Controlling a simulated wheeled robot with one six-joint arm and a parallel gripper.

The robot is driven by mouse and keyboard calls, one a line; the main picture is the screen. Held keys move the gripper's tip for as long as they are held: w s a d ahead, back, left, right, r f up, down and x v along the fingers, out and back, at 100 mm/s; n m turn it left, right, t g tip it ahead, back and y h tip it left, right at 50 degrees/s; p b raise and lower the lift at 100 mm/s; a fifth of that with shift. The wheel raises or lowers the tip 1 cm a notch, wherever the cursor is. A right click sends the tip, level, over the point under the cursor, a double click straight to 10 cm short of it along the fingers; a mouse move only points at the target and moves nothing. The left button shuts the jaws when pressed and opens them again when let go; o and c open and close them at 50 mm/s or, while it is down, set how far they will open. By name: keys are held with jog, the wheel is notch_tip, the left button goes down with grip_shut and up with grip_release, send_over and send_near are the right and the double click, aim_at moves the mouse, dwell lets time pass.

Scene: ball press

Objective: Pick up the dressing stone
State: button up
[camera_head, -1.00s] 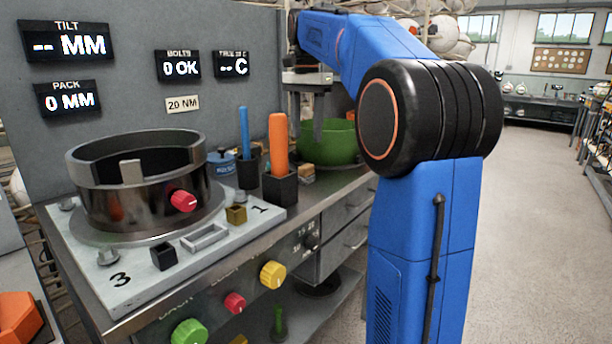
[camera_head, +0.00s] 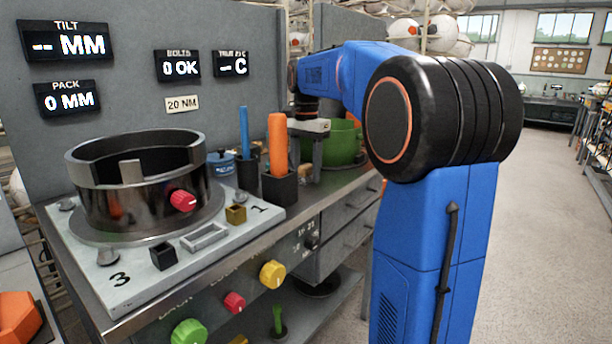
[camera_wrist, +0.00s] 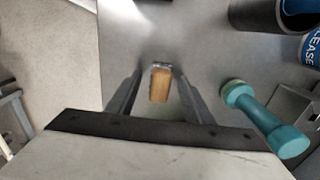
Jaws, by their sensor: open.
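The dressing stone looks to be the small tan block with a grey far end (camera_wrist: 160,84), lying on the grey bench top in the wrist view. My gripper (camera_wrist: 158,73) is open, with one finger on each side of the block and a gap on both sides. In the head view my gripper (camera_head: 306,160) points down over the bench by the green bowl.
A teal-handled tool (camera_wrist: 268,120) lies close right of my gripper in the wrist view. A black cup (camera_wrist: 270,14) and blue tin (camera_wrist: 312,45) stand beyond it. The green bowl (camera_head: 345,140) and orange-handled tool in its holder (camera_head: 278,145) flank my gripper.

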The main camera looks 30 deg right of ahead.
aim_at(306, 165)
jog(key=shift+f, duration=0.15)
grip_shut()
notch_tip(306, 165, up, 10)
dwell(0.7)
